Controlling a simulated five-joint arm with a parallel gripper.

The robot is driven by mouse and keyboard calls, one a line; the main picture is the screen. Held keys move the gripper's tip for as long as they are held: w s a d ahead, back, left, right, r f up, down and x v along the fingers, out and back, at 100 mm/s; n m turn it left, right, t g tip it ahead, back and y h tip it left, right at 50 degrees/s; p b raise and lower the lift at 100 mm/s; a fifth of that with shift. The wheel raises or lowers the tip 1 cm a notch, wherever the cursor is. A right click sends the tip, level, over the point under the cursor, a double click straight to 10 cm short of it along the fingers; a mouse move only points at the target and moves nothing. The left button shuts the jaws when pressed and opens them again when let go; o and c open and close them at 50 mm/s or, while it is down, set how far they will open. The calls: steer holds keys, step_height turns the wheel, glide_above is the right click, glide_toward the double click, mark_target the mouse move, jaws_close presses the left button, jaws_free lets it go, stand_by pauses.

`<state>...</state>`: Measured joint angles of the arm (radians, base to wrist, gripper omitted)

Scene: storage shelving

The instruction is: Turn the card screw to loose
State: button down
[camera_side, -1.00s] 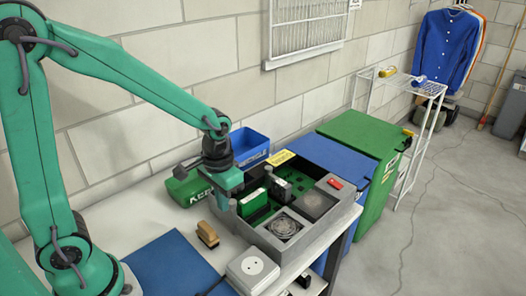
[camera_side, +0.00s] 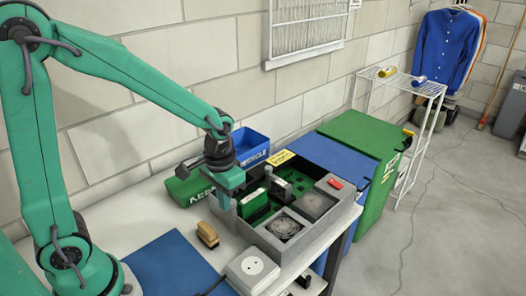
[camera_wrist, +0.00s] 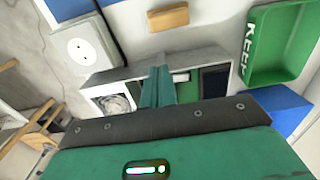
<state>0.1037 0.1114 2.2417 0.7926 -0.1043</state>
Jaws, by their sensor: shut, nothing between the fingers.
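A grey open-topped case (camera_side: 293,243) stands on the bench in the side view, with a green circuit board inside. A green card (camera_side: 253,204) stands upright in it, and a dark card with a pale top (camera_side: 281,188) stands behind. My gripper (camera_side: 223,203) is shut and empty, pointing down at the case's left end, close to the green card. In the wrist view the closed fingers (camera_wrist: 158,86) overlap the case (camera_wrist: 103,78) and hide part of its inside. I cannot make out the card screw, nor whether the fingertips touch anything.
A green KEEP bin (camera_side: 183,190) and a blue recycle bin (camera_side: 250,141) stand behind. A wooden-backed brush (camera_side: 207,235), a white socket box (camera_side: 252,270) and a blue mat (camera_side: 172,270) lie in front. A red item (camera_side: 335,184) rests on the case's right rim.

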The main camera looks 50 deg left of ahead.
steer(key=shift+d, duration=0.1)
stand_by(0.3)
steer(key=shift+s, duration=0.3)
steer(key=shift+r, duration=0.15)
step_height(320, 180, up, 6)
steer(key=shift+f, duration=0.15)
stand_by(0.5)
steer(key=shift+s, duration=0.1)
steer(key=s+a+r+t, duration=0.3)
steer(key=s+r+t, duration=0.2)
steer(key=s+r, duration=0.3)
steer(key=shift+s+a+r+t, duration=0.2)
steer(key=shift+s+a+t, duration=0.1)
steer(key=shift+s, duration=0.4)
